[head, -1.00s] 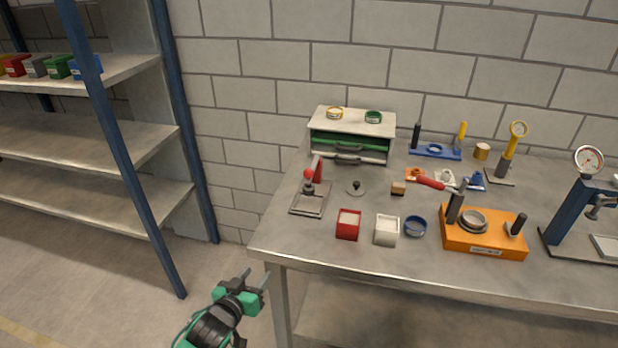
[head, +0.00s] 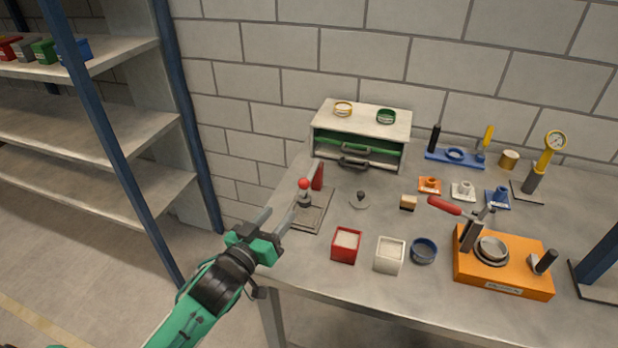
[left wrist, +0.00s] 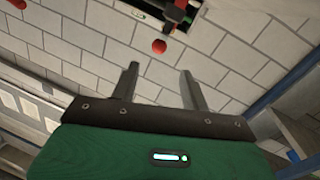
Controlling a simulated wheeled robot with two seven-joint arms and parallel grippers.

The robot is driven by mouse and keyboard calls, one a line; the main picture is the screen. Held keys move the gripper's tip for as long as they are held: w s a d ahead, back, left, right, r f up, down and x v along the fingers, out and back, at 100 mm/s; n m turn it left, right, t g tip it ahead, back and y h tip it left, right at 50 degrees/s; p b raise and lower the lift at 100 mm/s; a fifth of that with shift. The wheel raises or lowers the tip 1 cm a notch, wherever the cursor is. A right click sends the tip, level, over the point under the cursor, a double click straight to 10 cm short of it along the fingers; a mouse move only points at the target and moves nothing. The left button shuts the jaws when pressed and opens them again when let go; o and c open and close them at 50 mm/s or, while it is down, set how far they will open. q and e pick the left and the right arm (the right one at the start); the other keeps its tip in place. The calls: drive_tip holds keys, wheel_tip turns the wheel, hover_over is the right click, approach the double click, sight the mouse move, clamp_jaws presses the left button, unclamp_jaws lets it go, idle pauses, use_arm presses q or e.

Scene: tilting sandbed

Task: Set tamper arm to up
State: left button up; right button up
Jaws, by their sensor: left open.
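The tamper (head: 312,222) stands at the left end of the bench, with a flat grey base, a red upright (head: 318,176) and an arm ending in a red ball knob (head: 304,184). A dark tamping head sits under the knob, over the base. The knob also shows in the left wrist view (left wrist: 159,46), beyond the fingertips. My left gripper (head: 281,214) is open and empty, off the bench's left edge, left of and lower in the picture than the knob. It appears apart from the tamper. My right gripper is not in view.
A drawer cabinet (head: 322,133) stands behind the tamper. A small knobbed disc (head: 360,199), a red box (head: 346,246) and a white box (head: 390,255) lie to its right. An orange fixture (head: 503,278) is farther right. Blue-posted shelves (head: 100,125) stand at the left.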

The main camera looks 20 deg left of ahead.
sight(301, 187)
use_arm(q)
drive_tip(key=p+x, duration=0.2)
drive_tip(key=x, duration=0.9)
drive_tip(key=shift+w+r+p, duration=0.15)
drive_tip(key=shift+w+p, duration=0.15)
drive_tip(key=shift+w, duration=0.05)
drive_tip(key=shift+w+d, duration=0.15)
drive_tip(key=shift+w, duration=0.3)
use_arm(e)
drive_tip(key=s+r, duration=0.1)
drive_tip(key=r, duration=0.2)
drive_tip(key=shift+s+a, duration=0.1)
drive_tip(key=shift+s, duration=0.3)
use_arm(q)
clamp_jaws()
